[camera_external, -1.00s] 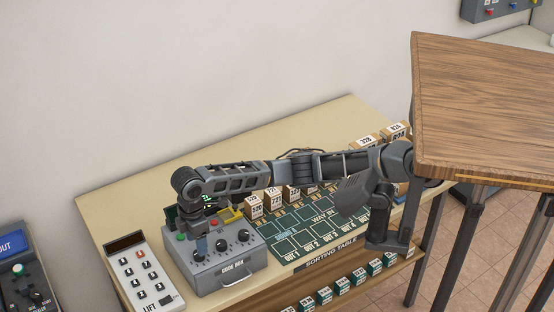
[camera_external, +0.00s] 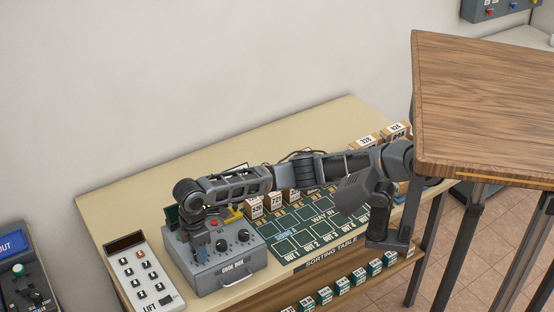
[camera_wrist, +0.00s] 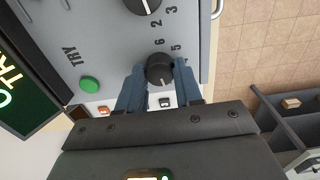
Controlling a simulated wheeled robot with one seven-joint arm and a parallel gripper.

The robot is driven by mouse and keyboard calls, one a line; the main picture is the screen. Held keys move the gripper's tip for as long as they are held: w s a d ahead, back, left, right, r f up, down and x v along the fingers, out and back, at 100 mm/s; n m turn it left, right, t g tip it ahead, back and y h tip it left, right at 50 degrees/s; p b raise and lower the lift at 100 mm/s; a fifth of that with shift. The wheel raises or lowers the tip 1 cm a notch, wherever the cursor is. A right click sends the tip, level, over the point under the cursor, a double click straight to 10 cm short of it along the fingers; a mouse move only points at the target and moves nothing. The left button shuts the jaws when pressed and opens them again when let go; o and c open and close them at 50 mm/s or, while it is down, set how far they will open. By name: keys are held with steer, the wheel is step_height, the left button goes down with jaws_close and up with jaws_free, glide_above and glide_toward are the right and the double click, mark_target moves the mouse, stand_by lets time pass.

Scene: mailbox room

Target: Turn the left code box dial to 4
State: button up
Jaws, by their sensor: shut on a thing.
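The grey code box (camera_external: 232,267) sits at the left end of the sorting table, with three black dials along its front. My gripper (camera_external: 199,250) points down over the left dial, which it hides in the external view. In the wrist view, my gripper (camera_wrist: 160,85) has its two blue-grey fingers on either side of the left dial (camera_wrist: 159,68), shut on it. A white mark shows on the dial's lower side, toward the gripper. The digits 6 and 5 show beside it; other digits are hidden. The middle dial (camera_wrist: 142,4) is at the top edge.
The green TRY button (camera_wrist: 90,85) and a dark display (camera_wrist: 15,85) lie beside the dial. A lift keypad (camera_external: 144,275) stands left of the box. Number blocks (camera_external: 254,206) and the green sorting mat (camera_external: 310,224) are to the right. The wooden table (camera_external: 490,110) stands higher at right.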

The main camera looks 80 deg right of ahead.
steer(key=c, duration=0.4)
steer(key=shift+n, duration=0.4)
steer(key=n+p, duration=0.1)
steer(key=n, duration=0.4)
steer(key=shift+n, duration=0.3)
steer(key=n, duration=0.4)
steer(key=shift+p, duration=0.4)
steer(key=n, duration=0.5)
steer(key=shift+n, duration=0.3)
steer(key=o, duration=1.1)
steer(key=shift+c, duration=0.2)
